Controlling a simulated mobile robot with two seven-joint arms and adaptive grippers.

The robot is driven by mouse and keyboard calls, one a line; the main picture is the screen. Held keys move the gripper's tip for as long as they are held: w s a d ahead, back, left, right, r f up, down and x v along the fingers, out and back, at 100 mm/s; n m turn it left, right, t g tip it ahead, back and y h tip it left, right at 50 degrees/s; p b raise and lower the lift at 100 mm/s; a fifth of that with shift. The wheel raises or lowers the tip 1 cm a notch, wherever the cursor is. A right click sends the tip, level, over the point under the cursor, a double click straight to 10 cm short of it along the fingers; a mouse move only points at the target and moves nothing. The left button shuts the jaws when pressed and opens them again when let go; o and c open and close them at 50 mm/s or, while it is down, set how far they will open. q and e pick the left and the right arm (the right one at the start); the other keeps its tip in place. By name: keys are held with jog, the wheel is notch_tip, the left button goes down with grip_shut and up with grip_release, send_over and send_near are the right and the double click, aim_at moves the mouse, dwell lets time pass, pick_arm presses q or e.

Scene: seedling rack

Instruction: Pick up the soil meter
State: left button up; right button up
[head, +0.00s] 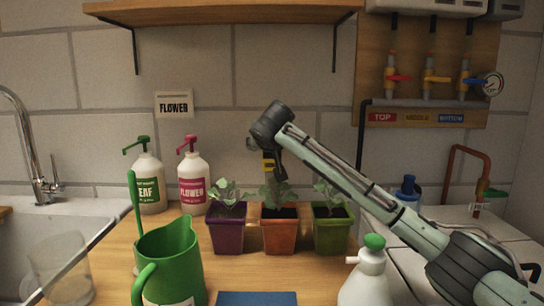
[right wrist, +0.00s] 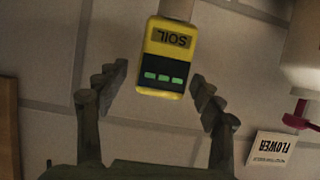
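The soil meter (right wrist: 164,62) is a yellow box with a dark face, green bars and the word SOIL. It stands on a pale stem, which runs out of the right wrist view at the top. In the head view the meter (head: 268,161) shows just above the plant in the middle orange pot (head: 279,233), partly hidden by my right gripper. My right gripper (right wrist: 161,82) is open, with one dark finger on each side of the meter's end and gaps showing on both sides. My left gripper is not in view.
A purple pot (head: 228,232) and a green pot (head: 330,232) flank the orange one closely. A green watering can (head: 172,265), a spray bottle (head: 368,278) and a blue item (head: 256,299) stand in front. Two pump bottles, LEAF (head: 149,182) and FLOWER (head: 193,182), stand behind left.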

jog(key=c, duration=1.3)
jog(key=shift+r, duration=0.15)
jog(key=shift+r, duration=0.65)
notch_tip(320, 180, up, 8)
jog(key=shift+r+b, duration=0.1)
jog(key=shift+b, duration=0.2)
pick_arm(q)
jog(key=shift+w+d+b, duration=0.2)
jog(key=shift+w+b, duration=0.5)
jog(key=shift+b, duration=0.25)
pick_arm(e)
notch_tip(320, 180, up, 5)
jog(key=shift+f, duration=0.1)
